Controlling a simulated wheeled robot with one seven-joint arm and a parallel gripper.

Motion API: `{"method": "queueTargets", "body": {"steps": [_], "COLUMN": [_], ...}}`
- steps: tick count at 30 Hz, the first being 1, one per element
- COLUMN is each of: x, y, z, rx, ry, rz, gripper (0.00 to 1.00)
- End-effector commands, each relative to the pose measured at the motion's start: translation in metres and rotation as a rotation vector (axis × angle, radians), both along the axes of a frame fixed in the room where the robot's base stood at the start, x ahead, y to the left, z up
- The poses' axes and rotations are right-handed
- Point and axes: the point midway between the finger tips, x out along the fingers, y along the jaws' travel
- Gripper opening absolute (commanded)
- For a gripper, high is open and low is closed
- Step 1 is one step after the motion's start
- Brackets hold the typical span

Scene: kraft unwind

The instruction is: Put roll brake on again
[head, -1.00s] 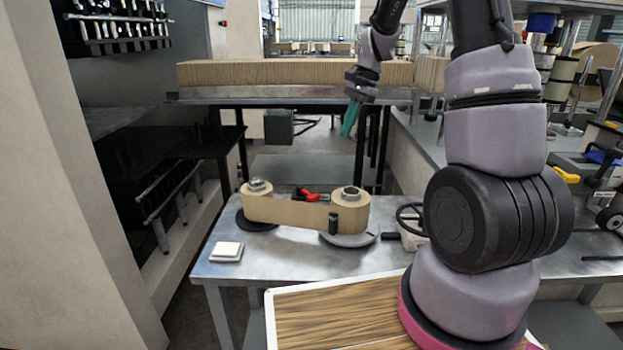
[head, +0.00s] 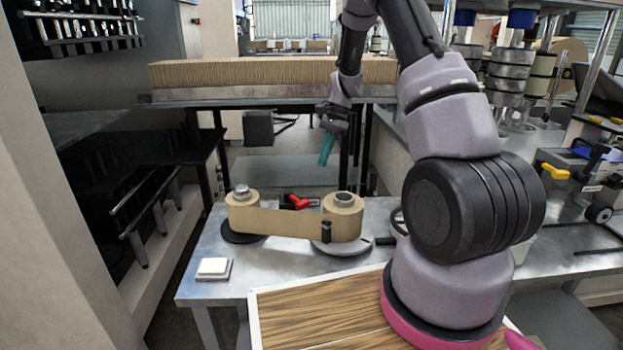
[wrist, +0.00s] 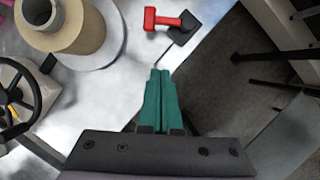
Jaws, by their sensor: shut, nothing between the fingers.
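Two kraft rolls stand on the metal table, joined by a web of brown paper (head: 280,222). The left roll (head: 243,208) sits on a black disc and the right roll (head: 343,212) on a grey disc; the right roll also shows in the wrist view (wrist: 75,30). A red lever with a black end (head: 298,202) lies behind the web; in the wrist view the red part (wrist: 165,19) is plain. I take it to be the roll brake but cannot tell its setting. My gripper (head: 326,150) has green fingers, shut and empty, above the table's far side; they show in the wrist view (wrist: 160,85).
A black handwheel (wrist: 18,105) stands beside the right roll. A white square block (head: 213,267) lies at the table's front left. A long stack of brown board (head: 270,73) rests on the bench behind. The table's far edge is close below my fingers.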

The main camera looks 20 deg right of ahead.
Motion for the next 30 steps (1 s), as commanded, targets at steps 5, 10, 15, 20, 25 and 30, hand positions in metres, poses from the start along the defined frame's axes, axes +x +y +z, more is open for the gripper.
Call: {"method": "queueTargets", "body": {"steps": [5,10,15,20,25,30], "x": [-0.006,-0.011,-0.017,-0.027,-0.032,-0.033], "y": [0.01,0.022,0.033,0.057,0.066,0.068], "z": [-0.026,-0.06,-0.092,-0.088,-0.088,-0.088], "rx": [0.0,0.0,0.0,0.0,0.0,0.0], "ry": [0.005,0.004,0.004,0.0,0.0,0.0], "rz": [0.002,0.001,0.001,0.002,0.001,0.0], "gripper": [0.0,0.0,0.0,0.0,0.0,0.0]}}
